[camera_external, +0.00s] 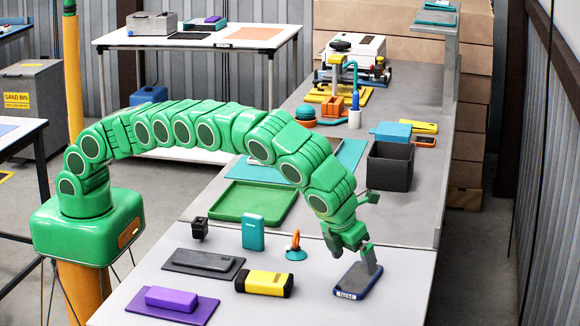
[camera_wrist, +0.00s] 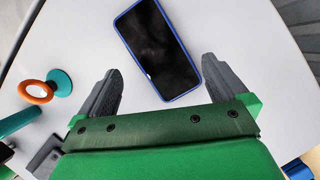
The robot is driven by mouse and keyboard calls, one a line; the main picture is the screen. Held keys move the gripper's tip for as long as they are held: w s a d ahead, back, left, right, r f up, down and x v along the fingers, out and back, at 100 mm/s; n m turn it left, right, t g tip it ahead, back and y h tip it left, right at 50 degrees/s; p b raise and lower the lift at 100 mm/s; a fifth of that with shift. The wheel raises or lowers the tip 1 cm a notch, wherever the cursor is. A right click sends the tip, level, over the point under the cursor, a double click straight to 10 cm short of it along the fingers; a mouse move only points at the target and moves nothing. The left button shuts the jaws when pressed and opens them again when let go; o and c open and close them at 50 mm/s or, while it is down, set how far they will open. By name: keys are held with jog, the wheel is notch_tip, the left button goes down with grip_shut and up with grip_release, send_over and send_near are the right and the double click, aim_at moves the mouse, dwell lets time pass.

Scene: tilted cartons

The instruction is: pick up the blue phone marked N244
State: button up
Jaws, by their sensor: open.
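The blue phone (camera_external: 352,285) lies on the near table with a small white label on its near edge, too small to read surely. In the wrist view the phone (camera_wrist: 158,48) lies screen up, with a black screen and blue rim. My gripper (camera_external: 370,265) is open and empty, just over the far right part of the phone in the outside view. In the wrist view my gripper (camera_wrist: 161,66) has its fingers spread to either side of the phone's lower end. I cannot tell whether a finger touches it.
A teal-and-orange ring stand (camera_external: 296,247), a yellow-and-black case (camera_external: 264,283), an upright teal box (camera_external: 253,232), a dark phone (camera_external: 205,260) and a purple block (camera_external: 172,299) stand to the left. A green tray (camera_external: 236,219) lies behind. The table is clear around the blue phone.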

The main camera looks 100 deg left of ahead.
aim_at(359, 278)
jog(key=shift+x, duration=2.65)
jog(key=shift+s+d, duration=0.1)
jog(key=shift+s, duration=0.05)
jog(key=shift+c, duration=0.3)
jog(key=c, duration=1)
jog(key=shift+c, duration=0.2)
